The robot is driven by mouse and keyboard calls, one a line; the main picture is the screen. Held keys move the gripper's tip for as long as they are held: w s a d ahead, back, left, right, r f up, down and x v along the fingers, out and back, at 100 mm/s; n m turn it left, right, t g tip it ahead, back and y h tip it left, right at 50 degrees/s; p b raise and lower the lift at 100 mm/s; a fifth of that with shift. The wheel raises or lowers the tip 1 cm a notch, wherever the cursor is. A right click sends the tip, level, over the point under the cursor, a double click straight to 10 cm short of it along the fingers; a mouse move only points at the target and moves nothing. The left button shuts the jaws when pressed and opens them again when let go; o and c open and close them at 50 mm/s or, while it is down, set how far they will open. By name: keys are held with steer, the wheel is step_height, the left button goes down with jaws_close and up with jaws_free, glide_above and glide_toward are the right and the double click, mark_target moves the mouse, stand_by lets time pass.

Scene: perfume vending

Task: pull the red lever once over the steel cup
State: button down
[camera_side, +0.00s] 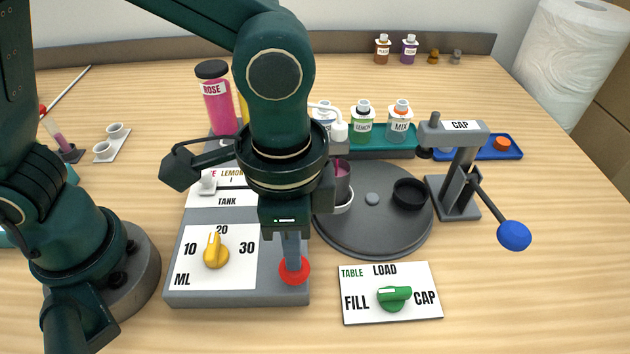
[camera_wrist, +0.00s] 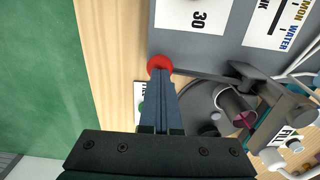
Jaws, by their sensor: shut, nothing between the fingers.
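The red lever's round knob (camera_side: 294,271) shows at the front right corner of the grey dispenser; it also shows in the wrist view (camera_wrist: 160,64). My gripper (camera_side: 293,258) is shut and empty, pointing down with its fingertips at the knob. In the wrist view my fingertips (camera_wrist: 160,74) overlap the knob's edge; I cannot tell whether they press on it. The steel cup (camera_side: 343,190) stands on the round turntable, partly hidden by my arm. In the wrist view the cup (camera_wrist: 232,103) has pink liquid in it. My gripper hides the lever's shaft.
The yellow ML knob (camera_side: 215,252) points to 20. The green table knob (camera_side: 394,297) has its white mark toward FILL. A black ring-shaped holder (camera_side: 409,194) is on the turntable (camera_side: 375,232). The cap press (camera_side: 458,170) with a blue-ended handle stands right. Front right is clear.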

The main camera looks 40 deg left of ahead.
stand_by(0.3)
step_height(320, 180, up, 9)
stand_by(1.0)
stand_by(0.9)
steer(key=w+a+r+n+t, duration=0.1)
steer(key=a+r+n+t, duration=0.3)
steer(key=a, duration=0.7)
steer(key=s+a+f+n+t, duration=0.1)
steer(key=s+a+f+n, duration=0.1)
steer(key=a+f+n, duration=0.3)
steer(key=shift+s+a+f+t, duration=0.25)
steer(key=shift+s+a+t, duration=0.05)
steer(key=shift+s+a, duration=0.1)
